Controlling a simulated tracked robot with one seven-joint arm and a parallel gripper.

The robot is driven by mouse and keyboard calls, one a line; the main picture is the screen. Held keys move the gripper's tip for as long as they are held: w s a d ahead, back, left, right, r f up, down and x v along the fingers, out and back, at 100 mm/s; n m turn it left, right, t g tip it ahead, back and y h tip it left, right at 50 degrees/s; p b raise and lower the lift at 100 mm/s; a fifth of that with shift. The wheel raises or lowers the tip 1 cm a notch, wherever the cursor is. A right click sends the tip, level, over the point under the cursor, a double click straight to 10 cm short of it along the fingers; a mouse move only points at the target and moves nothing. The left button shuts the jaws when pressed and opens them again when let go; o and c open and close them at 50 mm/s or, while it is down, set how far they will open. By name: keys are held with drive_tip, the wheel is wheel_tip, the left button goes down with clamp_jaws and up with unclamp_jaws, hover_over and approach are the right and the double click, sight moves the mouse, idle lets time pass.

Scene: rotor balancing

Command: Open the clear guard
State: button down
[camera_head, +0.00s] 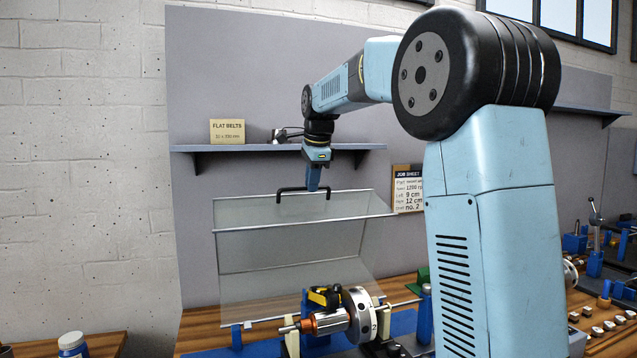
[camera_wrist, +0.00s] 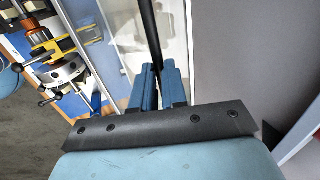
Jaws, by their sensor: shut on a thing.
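The clear guard (camera_head: 290,248) is a see-through folded panel with pale edges, raised above the bench behind the rotor. Its black bar handle (camera_head: 290,191) is at the top edge. My gripper (camera_head: 314,186) points down and is shut on this handle near its right part. In the wrist view, my blue fingers (camera_wrist: 158,78) are on either side of the dark handle bar (camera_wrist: 149,30). The rotor (camera_head: 330,320), with a copper winding and a steel disc, lies uncovered in front of the guard. It also shows in the wrist view (camera_wrist: 58,62).
A grey shelf (camera_head: 235,148) on the back panel holds a Flat Belts box (camera_head: 227,131), close to my wrist. A job sheet (camera_head: 408,188) hangs right of the guard. A jar (camera_head: 72,346) stands at lower left. Tools and small parts crowd the right bench.

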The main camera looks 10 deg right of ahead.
drive_tip(key=shift+s+f, duration=0.15)
drive_tip(key=shift+s, duration=1.1)
drive_tip(key=c, duration=1.2)
unclamp_jaws()
drive_tip(key=shift+d, duration=0.1)
drive_tip(key=shift+o, duration=0.2)
drive_tip(key=shift+w, duration=0.1)
drive_tip(key=shift+s+r, duration=0.2)
drive_tip(key=shift+r, duration=0.45)
drive_tip(key=v, duration=1.2)
drive_tip(key=shift+r, duration=0.2)
drive_tip(key=shift+s+d, duration=0.1)
